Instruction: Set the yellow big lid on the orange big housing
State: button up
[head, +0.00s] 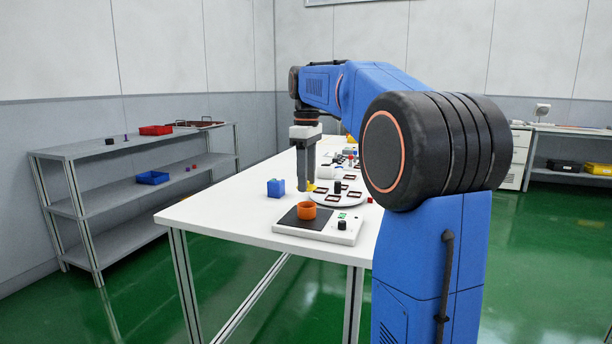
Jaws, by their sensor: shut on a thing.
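The orange big housing (306,211) is a small round open cup, upright on the black pad of a white device near the table's front edge. My gripper (309,182) points down behind it, a little above it in the picture. It is shut on a small yellow thing (311,187), which appears to be the yellow big lid. Only a little of the yellow shows below the fingers. I cannot tell its exact tilt or its height above the table.
The white device (341,229) has a dark knob. A blue block (276,188) stands left of my gripper. Behind the device is a round white turntable (352,199) with several dark-framed pads. My arm hides much of the table's right side. A grey shelf (85,155) stands at left.

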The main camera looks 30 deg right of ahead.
jog(key=shift+f, duration=2.1)
jog(key=shift+f, duration=0.4)
dwell(0.3)
jog(key=o, duration=1.1)
notch_tip(320, 180, up, 17)
jog(key=shift+r, duration=0.2)
jog(key=shift+d, duration=0.1)
